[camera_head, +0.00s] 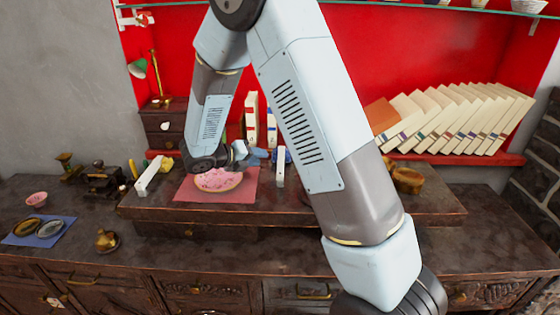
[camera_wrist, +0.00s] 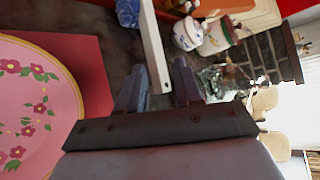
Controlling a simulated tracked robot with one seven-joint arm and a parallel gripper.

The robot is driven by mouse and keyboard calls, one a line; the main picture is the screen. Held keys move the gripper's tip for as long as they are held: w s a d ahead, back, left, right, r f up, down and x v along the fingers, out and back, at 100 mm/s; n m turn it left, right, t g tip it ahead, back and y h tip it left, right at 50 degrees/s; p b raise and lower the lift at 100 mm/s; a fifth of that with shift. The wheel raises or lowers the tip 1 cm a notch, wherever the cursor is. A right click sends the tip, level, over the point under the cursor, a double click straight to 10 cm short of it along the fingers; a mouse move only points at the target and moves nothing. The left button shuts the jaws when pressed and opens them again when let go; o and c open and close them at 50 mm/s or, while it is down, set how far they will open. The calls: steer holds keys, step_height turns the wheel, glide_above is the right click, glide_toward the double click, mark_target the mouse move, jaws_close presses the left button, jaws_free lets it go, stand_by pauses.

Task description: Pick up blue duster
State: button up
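A small blue thing (camera_head: 259,153), likely the blue duster, shows just right of my gripper (camera_head: 240,152) in the head view, behind the pink plate. In the wrist view a blue patterned thing (camera_wrist: 128,12) is cut off by the top edge; I cannot tell for sure whether it is the same thing. My gripper (camera_wrist: 158,85) has its two fingers apart in the wrist view, with nothing gripped between them.
The plate lies on a red mat (camera_head: 247,192) on the raised wooden top. A white bar (camera_wrist: 155,48) lies beyond the fingers. White jars (camera_wrist: 187,34) stand farther off. Books (camera_head: 455,118) lean on the right shelf. A brown bowl (camera_head: 407,180) sits at right.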

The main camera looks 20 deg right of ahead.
mark_target(281, 160)
steer(key=shift+w+a+f+n+t, duration=0.3)
steer(key=shift+w+a+f+n, duration=0.15)
steer(key=shift+a+f+n, duration=0.2)
steer(key=shift+w+d+f, duration=0.15)
steer(key=shift+f, duration=0.1)
steer(key=x, duration=0.8)
steer(key=shift+d, duration=0.1)
steer(key=shift+x, duration=2.6)
steer(key=shift+d+r, duration=0.15)
steer(key=shift+r, duration=0.05)
jaws_close()
